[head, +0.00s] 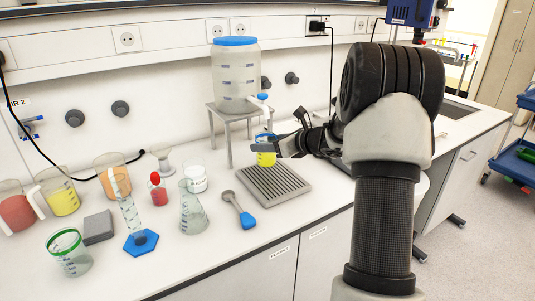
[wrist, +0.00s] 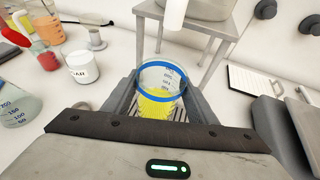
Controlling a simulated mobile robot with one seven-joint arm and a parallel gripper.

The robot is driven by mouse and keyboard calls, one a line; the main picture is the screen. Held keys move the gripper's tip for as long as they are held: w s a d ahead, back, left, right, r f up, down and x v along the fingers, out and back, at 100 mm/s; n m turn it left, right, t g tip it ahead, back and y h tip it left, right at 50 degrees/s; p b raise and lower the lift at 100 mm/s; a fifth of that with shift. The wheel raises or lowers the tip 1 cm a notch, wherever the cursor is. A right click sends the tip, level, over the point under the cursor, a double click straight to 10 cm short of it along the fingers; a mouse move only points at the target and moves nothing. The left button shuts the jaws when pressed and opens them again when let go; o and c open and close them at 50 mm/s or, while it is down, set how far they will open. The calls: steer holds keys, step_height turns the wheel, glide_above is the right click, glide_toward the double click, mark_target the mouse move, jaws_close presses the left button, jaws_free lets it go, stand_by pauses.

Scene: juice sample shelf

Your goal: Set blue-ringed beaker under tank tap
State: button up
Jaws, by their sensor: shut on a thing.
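The blue-ringed beaker (head: 266,158) holds yellow liquid and stays upright between the fingers of my gripper (head: 268,148). In the wrist view the beaker (wrist: 160,92) sits between both fingers of the gripper (wrist: 160,98), with its blue ring near the top. The tank (head: 235,78), clear with a blue lid, stands on a grey stand (head: 228,130). Its tap (head: 260,104), with a blue top, sticks out above the beaker. In the wrist view the white tap (wrist: 175,14) is just beyond the beaker. I cannot tell whether the beaker touches the grey slatted tray (head: 275,186) below.
A green-ringed beaker (head: 70,252), a cylinder with a blue base (head: 141,242) and several filled jugs are farther left. The counter's front edge is near.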

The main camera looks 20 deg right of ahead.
mark_target(274, 154)
steer(key=shift+f+b, duration=0.35)
steer(key=shift+f, duration=1.4)
steer(key=shift+f, duration=0.2)
steer(key=o, duration=1.3)
steer(key=shift+r, duration=0.3)
steer(key=p+v, duration=0.1)
steer(key=v, duration=1.1)
steer(key=shift+f, duration=0.1)
